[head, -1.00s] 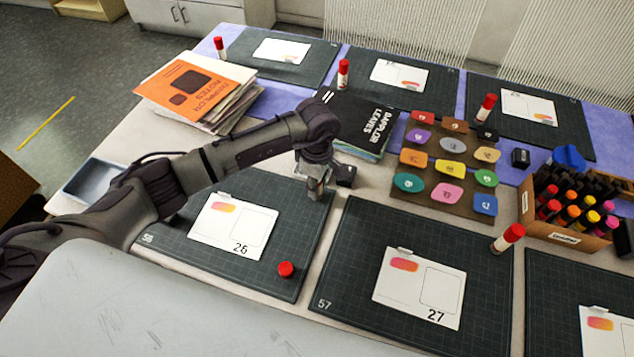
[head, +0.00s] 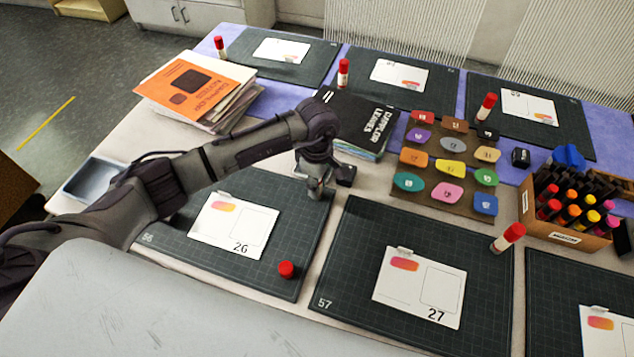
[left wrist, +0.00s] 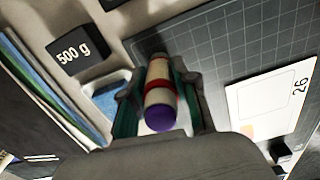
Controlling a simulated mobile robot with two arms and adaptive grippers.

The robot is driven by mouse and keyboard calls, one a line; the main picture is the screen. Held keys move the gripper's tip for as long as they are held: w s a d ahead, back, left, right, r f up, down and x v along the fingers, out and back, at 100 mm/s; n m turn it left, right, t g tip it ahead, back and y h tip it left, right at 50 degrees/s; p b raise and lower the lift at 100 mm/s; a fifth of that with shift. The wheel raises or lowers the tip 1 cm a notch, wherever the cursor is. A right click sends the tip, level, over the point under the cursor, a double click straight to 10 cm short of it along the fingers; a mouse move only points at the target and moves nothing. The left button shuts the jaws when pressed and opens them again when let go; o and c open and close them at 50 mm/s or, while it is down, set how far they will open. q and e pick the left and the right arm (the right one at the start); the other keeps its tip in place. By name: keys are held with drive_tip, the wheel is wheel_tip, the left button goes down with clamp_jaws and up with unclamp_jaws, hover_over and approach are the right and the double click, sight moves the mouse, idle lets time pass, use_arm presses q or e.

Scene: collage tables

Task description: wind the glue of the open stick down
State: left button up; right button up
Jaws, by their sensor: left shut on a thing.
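The open glue stick (left wrist: 158,82) shows in the left wrist view, with a cream body, a red band and a purple end toward the camera. My left gripper (left wrist: 159,97) is shut on it, one finger on each side. In the head view my left gripper (head: 317,190) is low at the upper right corner of the mat (head: 262,272) with card 26 (head: 212,236); the stick is mostly hidden there. A loose red cap (head: 286,269) lies on the same mat, near its front edge. My right gripper is not in view.
A dark 500 g block (left wrist: 82,48) stands close to my left gripper. Behind it lie a dark book (head: 352,117) and a paper stack (head: 190,88). A board of coloured pieces (head: 430,185) is to the right. Capped glue sticks, such as one (head: 508,237), stand at other mats.

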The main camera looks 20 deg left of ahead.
use_arm(q)
drive_tip(key=n, duration=0.5)
drive_tip(key=shift+f+n+p, duration=0.1)
drive_tip(key=shift+n+p, duration=0.25)
drive_tip(key=shift+n, duration=0.05)
drive_tip(key=n, duration=0.4)
drive_tip(key=shift+n+p, duration=0.4)
drive_tip(key=n+p, duration=0.1)
drive_tip(key=n, duration=0.4)
drive_tip(key=n+p, duration=0.1)
drive_tip(key=n, duration=0.1)
drive_tip(key=shift+n, duration=0.4)
drive_tip(key=shift+a+n+p, duration=0.1)
drive_tip(key=shift+n+p, duration=0.4)
drive_tip(key=shift+n, duration=1)
drive_tip(key=shift+w, duration=0.1)
